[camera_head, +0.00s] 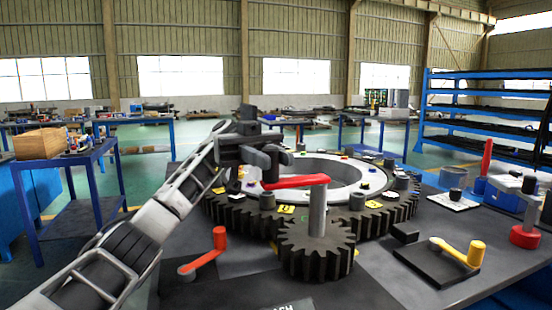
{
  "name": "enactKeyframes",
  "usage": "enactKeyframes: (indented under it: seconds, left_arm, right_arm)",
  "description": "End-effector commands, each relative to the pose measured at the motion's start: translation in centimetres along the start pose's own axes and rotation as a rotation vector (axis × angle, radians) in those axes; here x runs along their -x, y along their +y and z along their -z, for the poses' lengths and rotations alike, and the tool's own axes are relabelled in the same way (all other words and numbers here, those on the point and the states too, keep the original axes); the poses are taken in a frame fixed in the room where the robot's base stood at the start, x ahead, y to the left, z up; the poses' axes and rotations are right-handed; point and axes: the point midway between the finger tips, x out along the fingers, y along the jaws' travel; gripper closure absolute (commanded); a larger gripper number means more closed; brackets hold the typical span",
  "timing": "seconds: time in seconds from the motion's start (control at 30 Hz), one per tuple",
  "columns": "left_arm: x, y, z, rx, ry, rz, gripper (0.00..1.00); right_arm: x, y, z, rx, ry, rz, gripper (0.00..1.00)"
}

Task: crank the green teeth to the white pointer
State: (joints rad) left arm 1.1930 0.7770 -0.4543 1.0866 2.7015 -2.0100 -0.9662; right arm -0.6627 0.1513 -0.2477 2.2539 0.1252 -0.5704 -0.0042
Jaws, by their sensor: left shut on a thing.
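A red crank arm (296,182) sits on top of a grey shaft (318,212), which rises from a small dark pinion gear (316,252). The pinion stands at the near edge of a large dark toothed ring (392,218) with a pale grey inner band. My left gripper (272,165) is shut at the left end of the crank arm, its dark fingers hiding the handle there. Yellow tags (286,209) and small coloured pieces lie on the ring. A small green mark (305,218) shows just behind the pinion. I cannot clearly pick out a white pointer. My right gripper is not in view.
An orange-red crank (204,252) stands left of the pinion. A yellow crank (460,252) on a black plate lies to the right. A blue shelf (480,118) is behind.

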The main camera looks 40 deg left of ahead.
Motion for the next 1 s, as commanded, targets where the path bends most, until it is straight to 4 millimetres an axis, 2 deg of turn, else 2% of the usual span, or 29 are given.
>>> enactKeyframes:
  seconds: [0.13,0.17,0.2,0.23,0.5,0.63,0.77,1.0]
  left_arm:
    - [0.1,0.0,0.0,0.002,0.001,0.003,1.0]
    - [0.1,0.0,0.0,0.002,0.001,0.003,0.74]
    - [0.1,0.0,0.0,0.002,0.001,0.003,0.63]
    - [0.1,0.0,0.0,0.002,0.001,0.003,0.57]
    - [0.0,0.0,0.1,0.001,0.001,0.001,0.57]
    - [0.0,0.0,0.9,-0.002,0.0,0.001,0.57]
    - [0.1,0.0,3.2,-0.004,0.0,0.003,0.57]
    - [-3.2,1.9,7.5,-0.004,-0.001,-0.001,0.57]
  right_arm:
    - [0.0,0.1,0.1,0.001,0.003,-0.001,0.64]
    - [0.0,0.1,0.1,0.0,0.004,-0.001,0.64]
    - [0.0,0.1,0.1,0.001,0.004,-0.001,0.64]
    - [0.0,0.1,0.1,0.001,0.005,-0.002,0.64]
    - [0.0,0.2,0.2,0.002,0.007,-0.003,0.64]
    - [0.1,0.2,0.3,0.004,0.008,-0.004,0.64]
    - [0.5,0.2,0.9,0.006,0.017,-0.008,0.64]
    - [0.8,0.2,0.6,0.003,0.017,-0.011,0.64]
